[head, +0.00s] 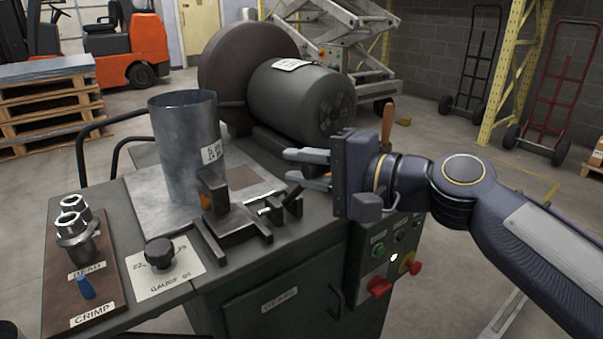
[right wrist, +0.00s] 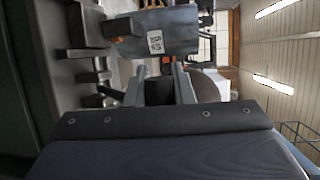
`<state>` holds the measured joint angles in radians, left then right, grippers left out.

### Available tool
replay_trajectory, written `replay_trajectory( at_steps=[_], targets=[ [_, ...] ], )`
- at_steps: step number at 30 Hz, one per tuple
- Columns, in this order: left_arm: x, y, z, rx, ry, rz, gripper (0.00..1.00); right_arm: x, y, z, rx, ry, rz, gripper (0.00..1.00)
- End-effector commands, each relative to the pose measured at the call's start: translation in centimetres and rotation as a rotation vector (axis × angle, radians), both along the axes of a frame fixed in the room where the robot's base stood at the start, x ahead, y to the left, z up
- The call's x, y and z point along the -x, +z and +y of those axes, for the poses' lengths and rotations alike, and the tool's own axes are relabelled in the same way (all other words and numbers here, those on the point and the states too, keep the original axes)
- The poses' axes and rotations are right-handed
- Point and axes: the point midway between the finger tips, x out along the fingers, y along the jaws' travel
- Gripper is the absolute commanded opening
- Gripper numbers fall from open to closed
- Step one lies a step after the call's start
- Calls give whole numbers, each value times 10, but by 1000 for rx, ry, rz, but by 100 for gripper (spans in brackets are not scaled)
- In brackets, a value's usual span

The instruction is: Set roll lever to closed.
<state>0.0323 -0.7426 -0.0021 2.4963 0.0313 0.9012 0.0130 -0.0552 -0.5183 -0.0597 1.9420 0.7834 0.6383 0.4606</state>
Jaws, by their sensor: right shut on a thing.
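My right gripper (head: 296,168) reaches in from the right over the bench, its two fingers pointing left. It is shut on a dark piece between the fingers, which looks like the handle of the roll lever (head: 291,200). The lever stands at the right end of the dark forming tool (head: 238,232) at the bench edge. In the right wrist view my fingers (right wrist: 160,88) stand either side of a dark block. The gripper partly hides the lever, so its exact position cannot be told. My left gripper is not in view.
A labelled sheet-metal cylinder (head: 184,145) stands upright behind the tool. A large dark motor (head: 300,98) is at the back of the bench. A control box (head: 385,255) with red buttons is below my right gripper. A board with bead and crimp parts (head: 85,270) lies at the left.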

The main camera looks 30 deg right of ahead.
Motion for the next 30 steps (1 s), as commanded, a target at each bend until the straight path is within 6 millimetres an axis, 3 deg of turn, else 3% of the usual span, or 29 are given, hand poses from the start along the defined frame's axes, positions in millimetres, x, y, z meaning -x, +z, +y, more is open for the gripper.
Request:
replay_trajectory(
  at_steps=[8, 9, 14, 23, 30],
  targets=[
    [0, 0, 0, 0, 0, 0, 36, 1, -4, 1, 4, 4, 8, 0],
    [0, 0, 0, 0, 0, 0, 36, 1, -4, 1, 4, 4, 8, 24],
    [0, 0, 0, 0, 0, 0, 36, 0, -4, 1, 3, 3, 6, 43],
    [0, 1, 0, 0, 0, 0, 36, 2, -1, -1, 2, 1, 4, 43],
    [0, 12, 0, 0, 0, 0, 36, 31, 6, -19, 1, -2, 2, 43]
  ],
)
